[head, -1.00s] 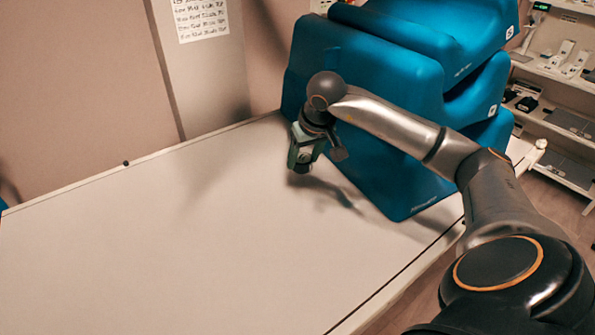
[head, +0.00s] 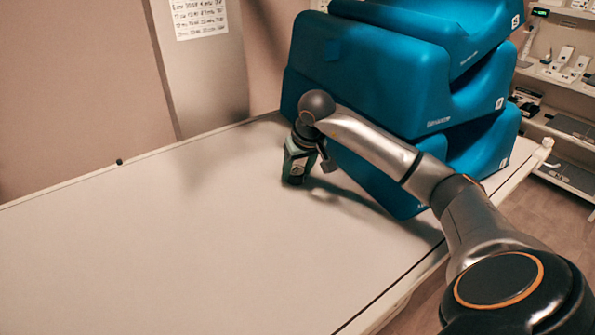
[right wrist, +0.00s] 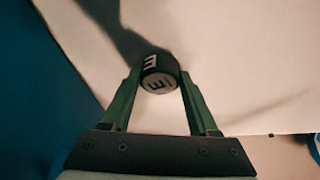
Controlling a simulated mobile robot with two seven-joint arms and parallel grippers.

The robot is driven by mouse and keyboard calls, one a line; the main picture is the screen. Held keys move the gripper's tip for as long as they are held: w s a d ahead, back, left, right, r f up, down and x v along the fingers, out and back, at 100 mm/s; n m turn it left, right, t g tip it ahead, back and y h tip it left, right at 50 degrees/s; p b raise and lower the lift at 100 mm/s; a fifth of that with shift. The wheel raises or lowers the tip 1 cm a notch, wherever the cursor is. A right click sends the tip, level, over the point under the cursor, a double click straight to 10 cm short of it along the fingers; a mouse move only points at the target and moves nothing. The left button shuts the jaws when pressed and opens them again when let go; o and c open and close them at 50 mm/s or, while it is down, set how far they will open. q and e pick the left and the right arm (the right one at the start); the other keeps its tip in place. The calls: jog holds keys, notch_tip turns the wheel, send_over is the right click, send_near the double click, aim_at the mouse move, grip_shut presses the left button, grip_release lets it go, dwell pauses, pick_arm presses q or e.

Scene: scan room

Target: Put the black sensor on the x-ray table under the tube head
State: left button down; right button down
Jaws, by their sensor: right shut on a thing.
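My right gripper (head: 295,179) points down low over the far right part of the white x-ray table (head: 180,235), just left of the blue blocks. In the right wrist view its two green fingers (right wrist: 157,85) are shut on the black sensor (right wrist: 159,75), a short dark cylinder with white letter marks. The sensor is at the fingertips, with the pale table top behind it. I cannot tell whether it touches the table. In the head view the sensor is hardly visible. The tube head and my left gripper are not in view.
A stack of blue padded blocks (head: 375,70) stands at the far right end of the table, close behind my right arm. Shelves with small devices (head: 565,65) are at the right. The left and middle of the table are clear. A wall panel bears a paper sheet (head: 200,17).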

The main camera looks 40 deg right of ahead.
jog(key=shift+c, duration=0.8)
grip_release()
jog(key=shift+f, duration=0.1)
jog(key=p+v, duration=0.1)
jog(key=v, duration=1.1)
jog(key=shift+w, duration=0.1)
